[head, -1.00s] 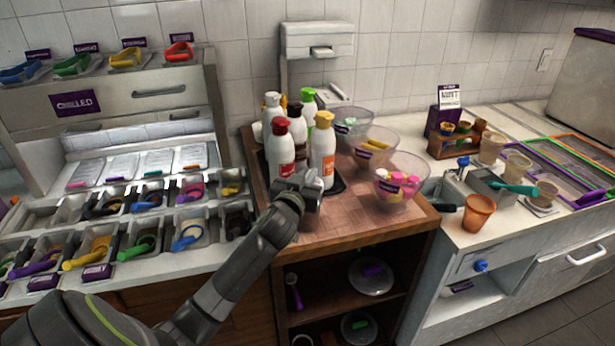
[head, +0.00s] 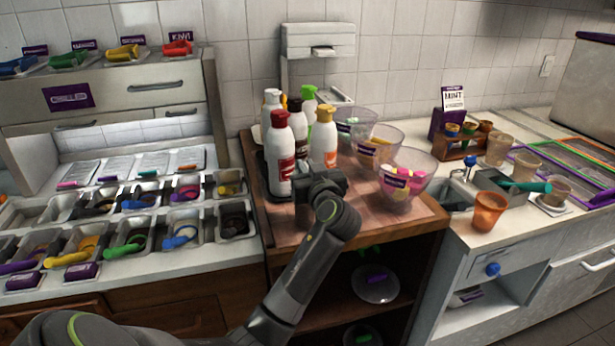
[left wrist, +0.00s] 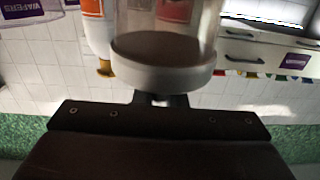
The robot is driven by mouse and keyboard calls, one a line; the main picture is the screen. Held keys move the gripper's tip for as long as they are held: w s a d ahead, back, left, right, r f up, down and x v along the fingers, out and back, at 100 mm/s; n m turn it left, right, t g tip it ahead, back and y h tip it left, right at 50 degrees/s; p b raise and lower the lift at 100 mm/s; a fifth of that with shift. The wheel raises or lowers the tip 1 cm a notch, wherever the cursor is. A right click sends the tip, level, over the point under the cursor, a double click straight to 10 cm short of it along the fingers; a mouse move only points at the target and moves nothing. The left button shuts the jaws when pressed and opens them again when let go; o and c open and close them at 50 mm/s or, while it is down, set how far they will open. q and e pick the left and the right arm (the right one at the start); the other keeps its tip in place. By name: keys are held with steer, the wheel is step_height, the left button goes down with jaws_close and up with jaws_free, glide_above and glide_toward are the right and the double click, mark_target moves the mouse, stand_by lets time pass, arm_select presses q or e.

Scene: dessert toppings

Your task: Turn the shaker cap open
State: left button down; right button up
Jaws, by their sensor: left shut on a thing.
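The shaker shows upside down in the left wrist view, with its pale round cap (left wrist: 163,78) towards the gripper and its clear, brownish-looking body running out of the frame. My left gripper (head: 303,212) is over the front left of the wooden counter, just in front of the bottles. It is shut on the shaker cap; its fingertips are mostly hidden. In the head view my gripper and arm hide most or all of the shaker. I cannot tell whether the cap is turned open. My right gripper is not in view.
A red-capped bottle (head: 281,155) and a yellow-capped bottle (head: 323,140) stand close behind my gripper with several others. A clear bowl of pink and yellow pieces (head: 410,184) is to the right. Topping trays fill the left counter. An orange cup (head: 487,212) stands farther right.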

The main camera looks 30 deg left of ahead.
arm_select(q)
steer(key=shift+n+g+y, duration=0.3)
steer(key=shift+g, duration=0.1)
steer(key=c, duration=1.5)
jaws_free()
